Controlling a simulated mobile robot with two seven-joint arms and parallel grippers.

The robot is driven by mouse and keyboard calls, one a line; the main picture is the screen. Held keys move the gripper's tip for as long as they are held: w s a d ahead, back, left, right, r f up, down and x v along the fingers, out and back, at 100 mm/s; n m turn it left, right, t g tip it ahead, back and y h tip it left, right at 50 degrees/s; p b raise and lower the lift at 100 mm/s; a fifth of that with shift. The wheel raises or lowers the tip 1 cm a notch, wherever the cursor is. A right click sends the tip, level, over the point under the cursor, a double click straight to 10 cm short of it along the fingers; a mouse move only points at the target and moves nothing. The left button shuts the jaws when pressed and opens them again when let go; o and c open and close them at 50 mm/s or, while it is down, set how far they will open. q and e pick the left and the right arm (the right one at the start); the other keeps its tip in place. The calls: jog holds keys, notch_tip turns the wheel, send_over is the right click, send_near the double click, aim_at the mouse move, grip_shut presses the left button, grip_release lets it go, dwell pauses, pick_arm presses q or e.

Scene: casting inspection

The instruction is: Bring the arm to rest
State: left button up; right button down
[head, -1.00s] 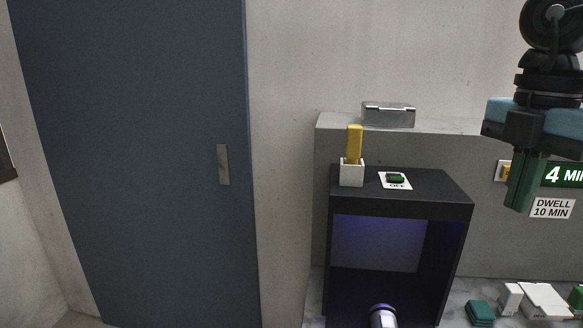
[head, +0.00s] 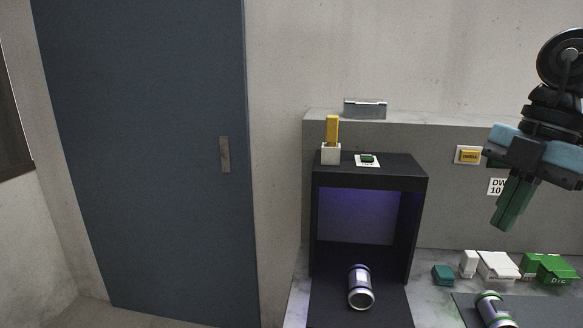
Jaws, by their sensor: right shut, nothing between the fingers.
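My right gripper (head: 506,213) hangs at the right of the head view, in front of the grey wall panel and above the worktop. Its green fingers point down and slightly left. They are shut together with nothing between them. My left gripper is not in the view.
A black booth (head: 420,180) with a violet-lit inside stands on the worktop, a metal can (head: 360,287) at its opening. On its top are a white holder (head: 331,154) with a yellow piece and a green switch (head: 367,158). Boxes (head: 497,266) and another can (head: 493,309) lie right.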

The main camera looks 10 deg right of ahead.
jog(key=d+f+m+t+y, duration=0.2)
jog(key=f+m+t, duration=0.15)
jog(key=f, duration=0.85)
jog(key=s+d+f+m+t+y+p, duration=0.1)
jog(key=f+m+t+y, duration=0.3)
jog(key=f, duration=0.7)
jog(key=d+f+m+t+y, duration=0.15)
jog(key=f+t, duration=0.45)
jog(key=f, duration=0.6)
jog(key=s+a+f+m+h, duration=0.3)
jog(key=s+f+m+h, duration=0.25)
jog(key=f, duration=0.35)
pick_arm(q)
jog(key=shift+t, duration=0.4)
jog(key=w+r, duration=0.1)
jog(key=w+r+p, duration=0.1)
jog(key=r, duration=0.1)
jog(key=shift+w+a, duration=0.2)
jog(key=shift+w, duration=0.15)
pick_arm(e)
jog(key=s+a+f+m+g+h, duration=0.2)
jog(key=s+a+f+m+g, duration=0.2)
jog(key=s+a+f, duration=0.8)
jog(key=s+a+g, duration=0.1)
jog(key=s+a, duration=0.2)
jog(key=a, duration=0.1)
jog(key=shift+s+f+h, duration=0.15)
jog(key=shift+h, duration=0.15)
jog(key=shift+m, duration=0.25)
